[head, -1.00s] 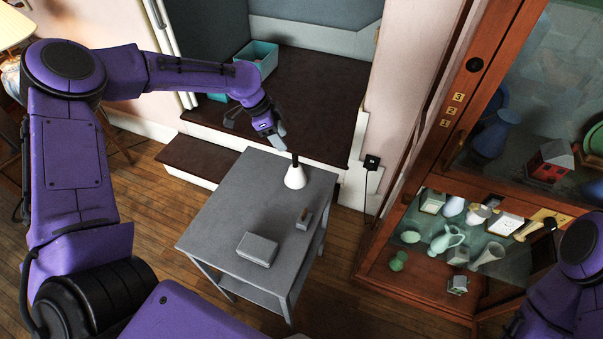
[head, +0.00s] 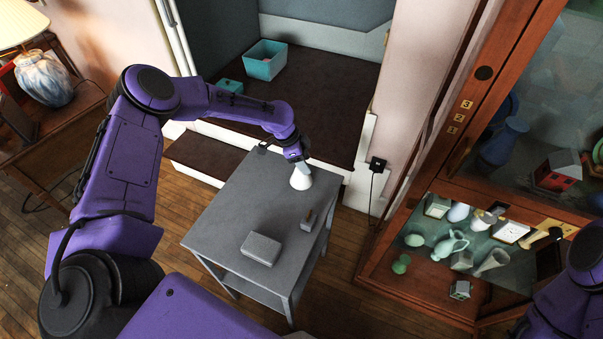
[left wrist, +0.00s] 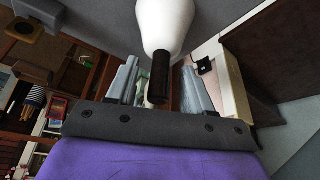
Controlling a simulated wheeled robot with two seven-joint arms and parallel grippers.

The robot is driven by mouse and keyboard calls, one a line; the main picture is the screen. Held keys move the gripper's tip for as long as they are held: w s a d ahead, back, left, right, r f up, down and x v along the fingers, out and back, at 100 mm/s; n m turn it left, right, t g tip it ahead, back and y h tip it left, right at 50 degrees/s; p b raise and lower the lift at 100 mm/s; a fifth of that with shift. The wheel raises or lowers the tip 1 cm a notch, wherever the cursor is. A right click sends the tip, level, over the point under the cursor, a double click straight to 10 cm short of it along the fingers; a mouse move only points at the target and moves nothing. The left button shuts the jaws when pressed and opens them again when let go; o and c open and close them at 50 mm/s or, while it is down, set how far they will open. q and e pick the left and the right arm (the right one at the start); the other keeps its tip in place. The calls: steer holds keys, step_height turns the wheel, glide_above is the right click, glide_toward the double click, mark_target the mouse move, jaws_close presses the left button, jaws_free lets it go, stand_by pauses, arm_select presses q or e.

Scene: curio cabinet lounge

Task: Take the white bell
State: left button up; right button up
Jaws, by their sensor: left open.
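The white bell (head: 301,179) stands upright near the far corner of the grey table. My left gripper (head: 302,158) is right above it and hides its handle in the head view. In the left wrist view, the bell (left wrist: 167,22) shows its white body and dark handle (left wrist: 158,78). The handle lies between the two grey fingers of the open left gripper (left wrist: 159,68); I see no clear grip on it. Only part of my right arm shows at the right edge of the head view; its gripper is not visible.
The grey table (head: 221,218) also bears a grey box (head: 261,249) and a small grey item (head: 308,219). A glass cabinet (head: 452,195) with several curios stands at the right. A teal bin (head: 265,61) sits on the dark step behind. A lamp (head: 43,78) is at the left.

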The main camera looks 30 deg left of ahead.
arm_select(q)
steer(key=shift+s, duration=0.1)
jaws_close()
steer(key=shift+r, duration=0.1)
steer(key=shift+r, duration=0.25)
step_height(320, 180, up, 3)
steer(key=shift+f, duration=0.1)
steer(key=s+r+b, duration=0.2)
steer(key=s+r, duration=0.7)
steer(key=s, duration=0.5)
steer(key=shift+d+r, duration=0.3)
steer(key=shift+d, duration=0.15)
